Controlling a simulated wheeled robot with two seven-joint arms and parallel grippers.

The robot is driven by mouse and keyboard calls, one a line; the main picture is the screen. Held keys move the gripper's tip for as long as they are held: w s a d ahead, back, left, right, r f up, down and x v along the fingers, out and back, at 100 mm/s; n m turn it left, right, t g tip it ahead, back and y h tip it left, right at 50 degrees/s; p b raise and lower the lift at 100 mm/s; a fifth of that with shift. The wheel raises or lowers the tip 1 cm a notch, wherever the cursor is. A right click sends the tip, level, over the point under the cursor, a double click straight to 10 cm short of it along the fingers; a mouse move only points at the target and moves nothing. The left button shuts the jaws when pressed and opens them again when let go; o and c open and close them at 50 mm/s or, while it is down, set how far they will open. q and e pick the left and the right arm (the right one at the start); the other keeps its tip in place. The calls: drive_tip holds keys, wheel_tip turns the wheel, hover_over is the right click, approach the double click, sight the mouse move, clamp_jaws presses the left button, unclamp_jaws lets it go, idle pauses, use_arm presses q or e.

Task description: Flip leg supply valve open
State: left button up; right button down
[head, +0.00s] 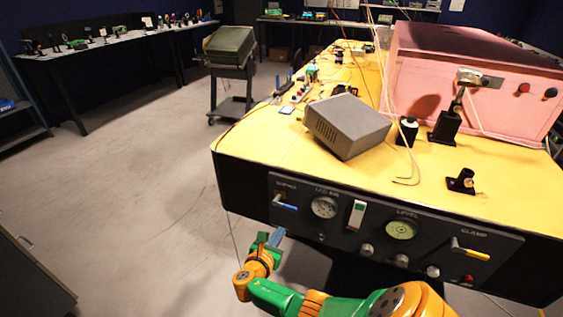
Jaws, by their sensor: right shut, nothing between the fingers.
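The leg supply valve has a blue lever (286,204) at the left end of the black front panel, under a label that seems to read SUPPLY. The lever points to the right and slightly down. My right gripper (276,236) is shut and empty, just below the lever in the picture. A small gap shows between the fingertips and the lever; the depth between them is hard to judge. My left gripper is not in view.
The yellow tabletop (262,141) overhangs the panel. Grey floor left of the table is free.

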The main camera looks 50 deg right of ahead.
drive_tip(key=v, duration=0.3)
drive_tip(key=shift+s+a+r+p, duration=0.15)
drive_tip(key=shift+s+a+p, duration=0.1)
drive_tip(key=shift+s+p, duration=0.1)
